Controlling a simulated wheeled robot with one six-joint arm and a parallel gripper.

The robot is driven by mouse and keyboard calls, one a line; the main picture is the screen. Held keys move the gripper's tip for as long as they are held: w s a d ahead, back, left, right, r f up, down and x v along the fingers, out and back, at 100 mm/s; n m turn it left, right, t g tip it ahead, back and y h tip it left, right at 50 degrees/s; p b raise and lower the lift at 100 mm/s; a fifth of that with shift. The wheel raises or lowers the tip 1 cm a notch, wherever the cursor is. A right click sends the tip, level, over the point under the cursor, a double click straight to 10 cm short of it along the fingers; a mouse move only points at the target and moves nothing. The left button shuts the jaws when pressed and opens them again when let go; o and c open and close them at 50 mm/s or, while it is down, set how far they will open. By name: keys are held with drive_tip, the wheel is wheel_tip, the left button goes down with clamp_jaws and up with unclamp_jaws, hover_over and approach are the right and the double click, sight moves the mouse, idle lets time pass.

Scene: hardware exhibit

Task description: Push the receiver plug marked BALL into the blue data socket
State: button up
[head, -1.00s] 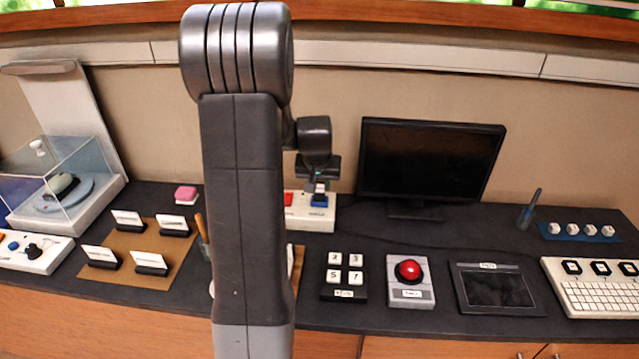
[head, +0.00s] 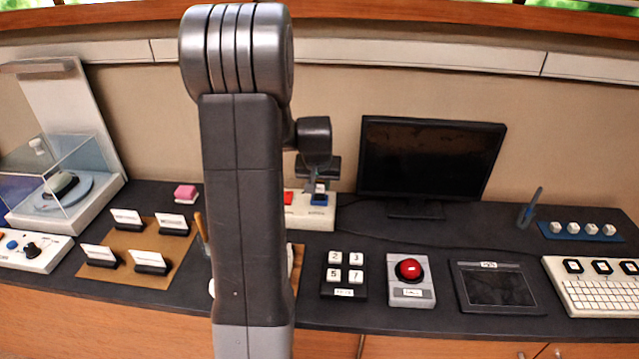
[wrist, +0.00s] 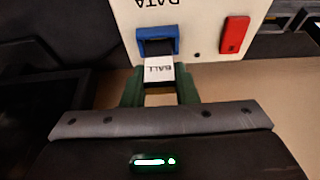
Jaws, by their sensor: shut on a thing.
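The receiver plug marked BALL (wrist: 158,70) is a small white block between the green fingers of my gripper (wrist: 160,90) in the wrist view. Its far end is at the mouth of the blue data socket (wrist: 157,33), on a white panel lettered DATA. I cannot tell how deep the plug sits. In the head view my gripper (head: 319,184) is low over the blue socket (head: 319,200), shut on the plug and partly hidden by its own wrist.
A dark monitor (head: 430,160) stands to the right. A number keypad (head: 344,280) and a red button (head: 409,269) are in front.

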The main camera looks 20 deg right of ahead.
drive_tip(key=shift+f+b, duration=0.55)
drive_tip(key=shift+f, duration=0.2)
drive_tip(key=o, duration=1.5)
drive_tip(key=shift+r, duration=0.1)
drive_tip(key=shift+r+p, duration=2.4)
drive_tip(key=shift+r, duration=1.1)
drive_tip(key=shift+f+b, duration=2.35)
drive_tip(key=shift+f, duration=1.15)
drive_tip(key=shift+r, duration=0.1)
